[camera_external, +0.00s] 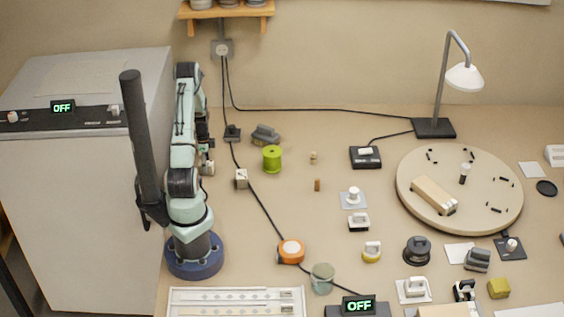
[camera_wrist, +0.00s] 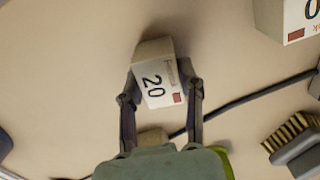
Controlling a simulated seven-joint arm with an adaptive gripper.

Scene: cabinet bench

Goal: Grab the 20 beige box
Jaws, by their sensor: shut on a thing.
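The beige box (camera_wrist: 155,78) has a white face marked 20 with a small red square, and sits tilted between my fingers in the wrist view. My gripper (camera_wrist: 162,90) is shut on its two sides, one finger on each. In the external view my arm stands at the left of the bench and my gripper (camera_external: 207,158) is small and partly hidden by the arm. I cannot tell there how high the box is above the bench.
Another beige box (camera_wrist: 288,22) with a partly visible number is at the wrist view's top right. A grey brush (camera_wrist: 297,145) and a black cable (camera_wrist: 250,97) lie nearby. The cabinet (camera_external: 80,190) stands left of my arm. A green spool (camera_external: 272,158) is to the right.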

